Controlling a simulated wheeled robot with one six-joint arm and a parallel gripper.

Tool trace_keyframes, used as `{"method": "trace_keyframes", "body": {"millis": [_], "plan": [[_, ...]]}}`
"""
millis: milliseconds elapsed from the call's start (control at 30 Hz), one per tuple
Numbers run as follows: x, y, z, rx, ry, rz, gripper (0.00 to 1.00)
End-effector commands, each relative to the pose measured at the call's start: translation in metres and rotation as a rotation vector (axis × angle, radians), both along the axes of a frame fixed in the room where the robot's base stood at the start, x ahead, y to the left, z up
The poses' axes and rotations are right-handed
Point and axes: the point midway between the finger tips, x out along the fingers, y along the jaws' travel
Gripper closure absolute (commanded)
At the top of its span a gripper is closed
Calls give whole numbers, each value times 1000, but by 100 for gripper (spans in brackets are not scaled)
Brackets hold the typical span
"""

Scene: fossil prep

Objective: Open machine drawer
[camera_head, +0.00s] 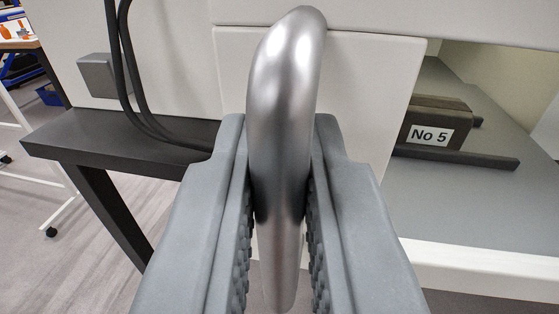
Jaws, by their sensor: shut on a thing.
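The curved metal drawer handle (287,90) stands upright in the middle of the head camera view. My gripper (281,215) is shut on it, with one ridged grey jaw on each side of the bar. The handle's top end meets a white front panel (375,90) of the machine. The handle's lower end is partly hidden between my jaws. The panel's right edge stands apart from the machine body, and the grey interior shows to its right.
A brown block labelled "No 5" (437,122) sits inside on a grey surface (480,195) at the right. A dark bench (90,130) and black cables (127,80) are at the left. Open floor (150,215) shows at lower left.

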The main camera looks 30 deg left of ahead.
Motion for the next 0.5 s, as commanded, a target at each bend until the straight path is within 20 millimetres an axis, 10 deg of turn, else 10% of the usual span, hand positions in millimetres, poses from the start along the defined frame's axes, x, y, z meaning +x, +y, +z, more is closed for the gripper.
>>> {"method": "trace_keyframes", "body": {"millis": [500], "plan": [[-52,-17,0,0,1,-1,100]]}}
